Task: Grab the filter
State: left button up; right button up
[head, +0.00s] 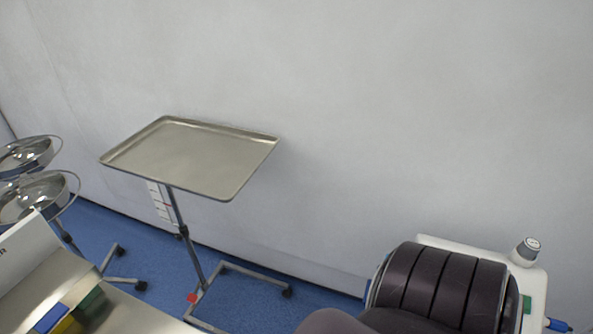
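I cannot clearly make out which thing is the filter. A small white and grey capped cylinder (526,251) stands upright on a white surface (538,289) at the lower right; I cannot tell whether it is the filter. Neither of my grippers is in view.
An empty metal tray (195,155) stands on a wheeled stand before the white wall. A metal surface (130,318) at lower left bears blue, yellow and green items (70,318). Steel bowls (38,190) are at far left. A dark ribbed rounded thing (440,287) is at lower right.

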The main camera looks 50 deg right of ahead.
aim_at(529, 247)
jog(key=z, duration=3.3)
